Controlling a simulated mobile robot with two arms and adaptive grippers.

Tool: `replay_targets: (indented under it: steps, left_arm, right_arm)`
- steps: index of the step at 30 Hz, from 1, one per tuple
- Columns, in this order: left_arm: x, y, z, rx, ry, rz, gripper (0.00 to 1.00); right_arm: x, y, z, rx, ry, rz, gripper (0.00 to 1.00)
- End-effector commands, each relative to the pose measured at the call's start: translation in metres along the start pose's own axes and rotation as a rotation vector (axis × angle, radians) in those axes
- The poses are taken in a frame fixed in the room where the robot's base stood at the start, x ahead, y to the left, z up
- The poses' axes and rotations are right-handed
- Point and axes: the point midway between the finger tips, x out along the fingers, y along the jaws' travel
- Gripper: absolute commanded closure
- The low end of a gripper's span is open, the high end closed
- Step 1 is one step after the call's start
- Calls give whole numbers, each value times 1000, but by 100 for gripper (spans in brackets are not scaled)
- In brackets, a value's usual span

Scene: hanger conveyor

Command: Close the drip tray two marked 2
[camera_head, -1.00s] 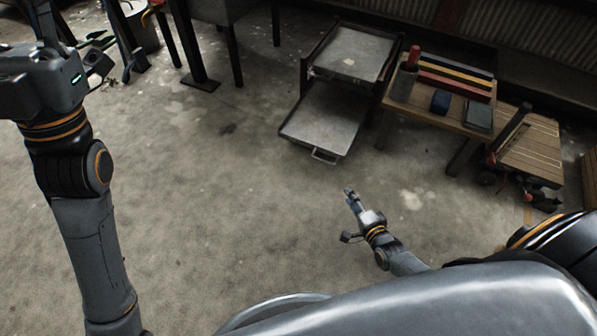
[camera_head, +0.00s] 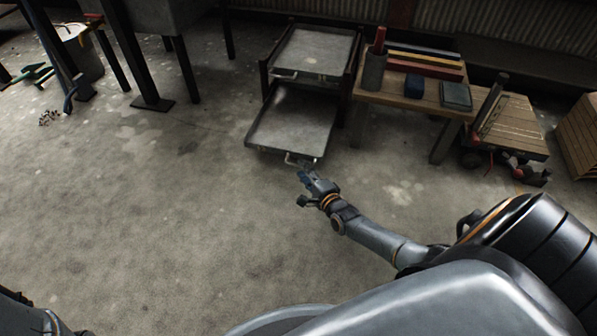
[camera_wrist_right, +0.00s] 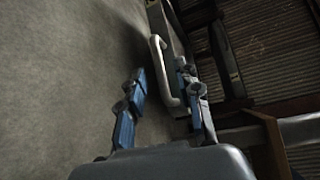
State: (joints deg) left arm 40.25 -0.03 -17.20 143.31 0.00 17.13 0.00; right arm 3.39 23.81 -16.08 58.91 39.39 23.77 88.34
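A dark rack holds two grey metal trays one above the other. The lower drip tray (camera_head: 291,118) is pulled out toward me, and its number cannot be read. Its pale handle (camera_head: 293,160) is on the front edge and also shows in the right wrist view (camera_wrist_right: 160,72). The upper tray (camera_head: 315,50) sits within the rack. My right gripper (camera_head: 303,174) is open just in front of the handle. In the right wrist view its fingers (camera_wrist_right: 160,78) are spread, with the handle bar appearing between them; contact cannot be told. My left gripper is out of view.
A wooden bench (camera_head: 418,101) right of the rack holds a cup, coloured bars, a blue block and a grey box. A wooden-topped cart (camera_head: 515,130) stands farther right. Dark-legged equipment stands at the back left. The floor before the tray is clear.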

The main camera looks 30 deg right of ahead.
Motion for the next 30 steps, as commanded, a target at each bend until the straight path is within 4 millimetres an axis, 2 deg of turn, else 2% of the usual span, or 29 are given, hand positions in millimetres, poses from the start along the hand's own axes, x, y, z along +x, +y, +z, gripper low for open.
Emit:
replay_targets:
  steps: [1,7,18,23,30]
  left_arm:
    - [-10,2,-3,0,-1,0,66]
    - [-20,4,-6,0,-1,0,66]
    - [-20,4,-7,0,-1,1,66]
    - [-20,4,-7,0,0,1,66]
    - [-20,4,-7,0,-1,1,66]
  right_arm:
    - [10,4,0,0,-1,-2,66]
    - [31,2,0,0,0,0,66]
    - [35,0,0,0,0,2,66]
    - [35,0,0,0,0,2,99]
    - [35,0,0,0,-1,2,100]
